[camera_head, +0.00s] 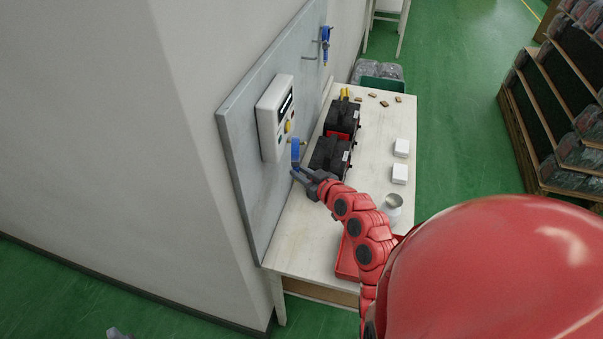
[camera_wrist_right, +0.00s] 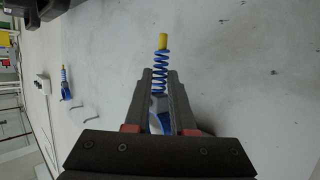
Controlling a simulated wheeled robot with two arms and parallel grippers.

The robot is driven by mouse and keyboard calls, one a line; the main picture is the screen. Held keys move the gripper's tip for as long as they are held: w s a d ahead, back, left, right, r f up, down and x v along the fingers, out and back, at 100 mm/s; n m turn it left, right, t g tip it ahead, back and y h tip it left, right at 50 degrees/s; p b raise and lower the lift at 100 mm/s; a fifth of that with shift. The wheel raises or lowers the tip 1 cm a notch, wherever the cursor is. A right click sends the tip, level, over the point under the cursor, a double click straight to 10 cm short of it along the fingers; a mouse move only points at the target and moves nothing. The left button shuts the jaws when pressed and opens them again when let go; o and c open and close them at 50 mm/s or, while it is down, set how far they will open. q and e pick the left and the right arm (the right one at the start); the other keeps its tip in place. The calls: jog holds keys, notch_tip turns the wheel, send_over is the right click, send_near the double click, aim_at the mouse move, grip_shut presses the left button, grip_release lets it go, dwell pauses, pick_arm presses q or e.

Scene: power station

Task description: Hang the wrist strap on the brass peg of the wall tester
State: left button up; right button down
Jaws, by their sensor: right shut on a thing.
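The white wall tester (camera_head: 275,117) is fixed to the grey wall panel and has a dark display. A small yellow, brass-like part (camera_head: 288,127) shows low on its face; I cannot tell surely whether it is the peg. My right gripper (camera_head: 299,175) is shut on the blue wrist strap (camera_head: 295,151), just below the tester. In the right wrist view, the strap's blue coil with a yellow end (camera_wrist_right: 162,42) extends past my right gripper's fingertips (camera_wrist_right: 159,76); its blue band is between the fingers. A grey tip at the head view's bottom left may be my left gripper (camera_head: 117,333).
A second blue item (camera_head: 325,40) hangs on hooks farther along the panel. The pale table (camera_head: 376,180) below holds black-and-red cases (camera_head: 342,120), white boxes (camera_head: 400,173), a cup (camera_head: 392,204) and a red tray (camera_head: 347,262). A shelf rack (camera_head: 535,120) stands right, across green floor.

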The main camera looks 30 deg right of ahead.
jog(key=c, duration=0.7)
grip_release()
jog(key=shift+p+v, duration=2.3)
jog(key=shift+v, duration=6.35)
jog(key=shift+d, duration=0.15)
